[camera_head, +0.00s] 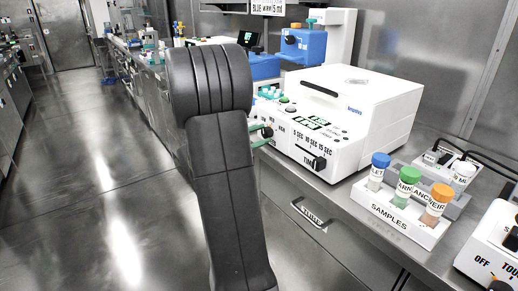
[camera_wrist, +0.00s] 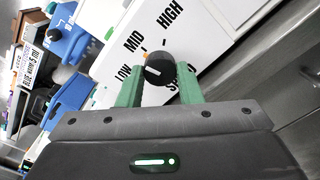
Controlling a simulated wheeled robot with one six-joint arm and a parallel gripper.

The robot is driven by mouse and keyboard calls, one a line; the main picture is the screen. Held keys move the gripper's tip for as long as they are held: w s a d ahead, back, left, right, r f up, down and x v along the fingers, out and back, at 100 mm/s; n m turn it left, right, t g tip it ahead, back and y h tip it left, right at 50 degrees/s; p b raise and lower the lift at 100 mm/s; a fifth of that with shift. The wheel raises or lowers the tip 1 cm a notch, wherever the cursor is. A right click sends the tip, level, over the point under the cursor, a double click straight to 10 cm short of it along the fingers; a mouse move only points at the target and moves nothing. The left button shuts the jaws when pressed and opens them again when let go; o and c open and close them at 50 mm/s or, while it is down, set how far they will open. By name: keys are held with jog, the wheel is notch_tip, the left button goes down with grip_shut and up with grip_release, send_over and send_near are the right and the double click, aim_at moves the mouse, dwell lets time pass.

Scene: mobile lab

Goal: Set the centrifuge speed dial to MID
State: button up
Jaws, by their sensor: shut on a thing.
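The white centrifuge (camera_head: 370,105) stands on the bench in the head view. Its black speed dial (camera_wrist: 159,69) is in the middle of the wrist view, with LOW, MID and HIGH printed around it and SPEED partly hidden. The dial's white line appears to point left, toward LOW. My gripper (camera_wrist: 161,76) has its green fingers on either side of the dial, shut on it. In the head view my gripper (camera_head: 262,135) is at the left end of the centrifuge's front face, partly hidden by my arm.
A time dial (camera_head: 318,163) is to the right on the same front face. A samples rack (camera_head: 395,220) with capped tubes stands further right, beside another white device (camera_head: 495,250). A drawer handle (camera_head: 310,213) is below the bench edge. The floor at left is clear.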

jog(key=shift+f+m+b, duration=0.1)
jog(key=shift+m+b, duration=1)
jog(key=shift+b, duration=0.25)
jog(key=o, duration=1)
jog(key=shift+a, duration=0.1)
jog(key=p+v, duration=0.2)
jog(key=v, duration=1.1)
jog(key=shift+s+a, duration=0.25)
jog(key=shift+s, duration=0.05)
jog(key=shift+w+d, duration=0.1)
